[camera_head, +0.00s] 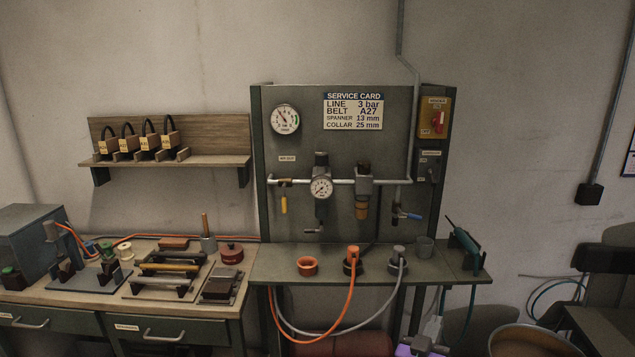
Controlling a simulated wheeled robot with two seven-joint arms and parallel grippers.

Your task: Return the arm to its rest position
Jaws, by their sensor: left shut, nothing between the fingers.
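My left gripper (433,326) shows at the bottom edge, right of centre, with pale fingers pointing up and purple parts below them. It is shut and empty, in front of and below the shelf of the service panel, apart from the things on it. The rest of its arm is cut off by the frame edge. My right gripper does not show.
The green panel's shelf (264,268) holds an orange ring (307,266) and hose fittings. An orange hose (336,325) and a grey hose hang below it. The workbench (60,294) at left carries tools. A round bin (530,342) stands at lower right.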

